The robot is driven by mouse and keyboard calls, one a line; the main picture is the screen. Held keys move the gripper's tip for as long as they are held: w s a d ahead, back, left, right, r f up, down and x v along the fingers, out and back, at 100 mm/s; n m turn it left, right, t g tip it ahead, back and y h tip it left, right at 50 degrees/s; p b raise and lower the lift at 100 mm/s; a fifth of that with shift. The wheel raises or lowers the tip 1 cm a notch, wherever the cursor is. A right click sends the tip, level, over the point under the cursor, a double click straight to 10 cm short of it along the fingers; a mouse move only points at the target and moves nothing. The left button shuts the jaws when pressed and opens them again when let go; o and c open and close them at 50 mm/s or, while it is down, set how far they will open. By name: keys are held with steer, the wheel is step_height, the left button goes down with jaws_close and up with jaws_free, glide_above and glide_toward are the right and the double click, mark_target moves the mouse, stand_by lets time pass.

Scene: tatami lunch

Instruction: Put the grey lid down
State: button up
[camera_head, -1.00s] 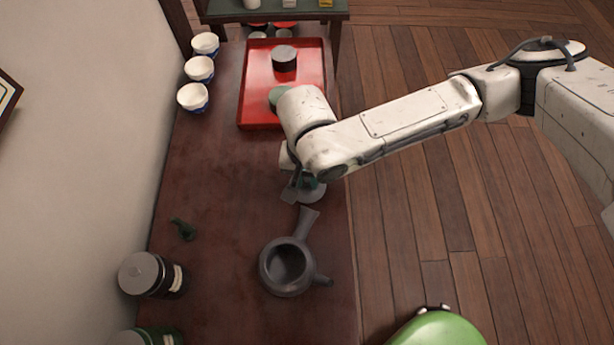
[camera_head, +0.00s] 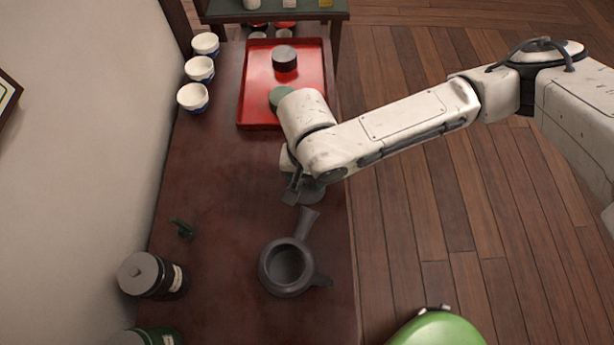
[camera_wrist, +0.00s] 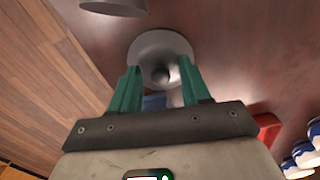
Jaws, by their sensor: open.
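The grey lid (camera_head: 315,194) lies on the dark table near its right edge, partly hidden by my gripper. In the wrist view the lid (camera_wrist: 162,44) is a round grey disc with a knob in its middle. My gripper (camera_wrist: 160,70) is open, with one green finger on each side of the knob and a gap between knob and fingers. In the head view my gripper (camera_head: 295,195) is low over the lid and partly covered by my arm. The grey teapot (camera_head: 288,267) stands lidless nearby, its handle towards the lid.
A red tray (camera_head: 258,75) with a dark round container (camera_head: 285,58) stands at the back. White-and-blue bowls (camera_head: 199,69) line the left edge. A small dark green object (camera_head: 182,229) and a dark jar (camera_head: 150,275) are at the left. The table's middle is clear.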

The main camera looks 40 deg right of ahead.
mark_target(306, 181)
step_height(306, 181, up, 12)
steer(key=p, duration=0.1)
stand_by(0.4)
steer(key=shift+w, duration=0.1)
